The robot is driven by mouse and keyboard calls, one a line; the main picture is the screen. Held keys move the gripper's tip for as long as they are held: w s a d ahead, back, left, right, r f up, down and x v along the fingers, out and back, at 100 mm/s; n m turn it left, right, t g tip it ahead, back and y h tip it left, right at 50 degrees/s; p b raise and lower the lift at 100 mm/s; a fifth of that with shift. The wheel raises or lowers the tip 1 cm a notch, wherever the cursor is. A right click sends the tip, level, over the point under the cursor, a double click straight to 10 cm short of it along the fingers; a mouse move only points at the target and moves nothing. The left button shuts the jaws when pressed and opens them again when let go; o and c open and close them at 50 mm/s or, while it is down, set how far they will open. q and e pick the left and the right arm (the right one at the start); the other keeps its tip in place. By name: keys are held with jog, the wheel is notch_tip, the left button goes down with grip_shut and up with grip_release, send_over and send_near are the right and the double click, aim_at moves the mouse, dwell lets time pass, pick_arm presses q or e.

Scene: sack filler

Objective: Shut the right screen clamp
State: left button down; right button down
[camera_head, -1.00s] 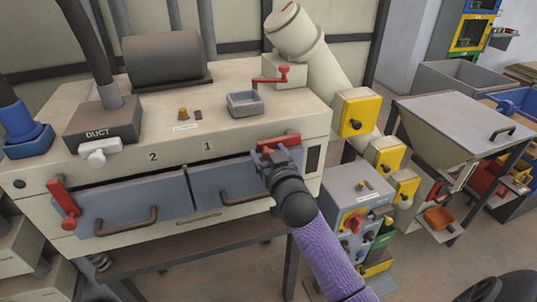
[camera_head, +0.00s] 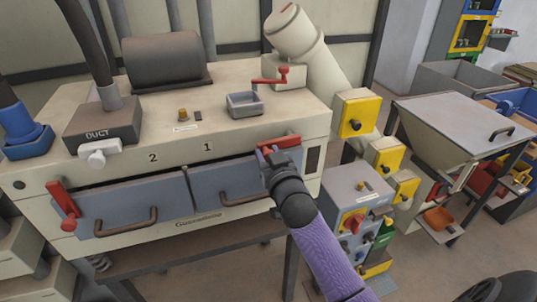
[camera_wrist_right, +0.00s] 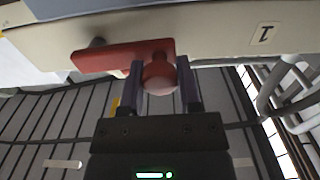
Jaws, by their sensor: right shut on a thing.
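The right screen clamp (camera_head: 280,142) is a red lever at the upper right of the cream machine's front, lying roughly level. My right gripper (camera_head: 268,152) is at its left end. In the right wrist view the clamp's red arm (camera_wrist_right: 112,56) ends in a round red knob (camera_wrist_right: 160,76). My right gripper (camera_wrist_right: 161,88) is shut on that knob, one finger on each side. The left clamp (camera_head: 62,203), also red, slants down at the machine's left end. My left gripper is not in view.
Two grey-blue screen fronts with brown handles (camera_head: 125,222) span the machine. A red crank (camera_head: 270,80) and grey tray (camera_head: 244,104) sit on top. A control box (camera_head: 358,200) and grey hopper (camera_head: 440,130) stand to the right.

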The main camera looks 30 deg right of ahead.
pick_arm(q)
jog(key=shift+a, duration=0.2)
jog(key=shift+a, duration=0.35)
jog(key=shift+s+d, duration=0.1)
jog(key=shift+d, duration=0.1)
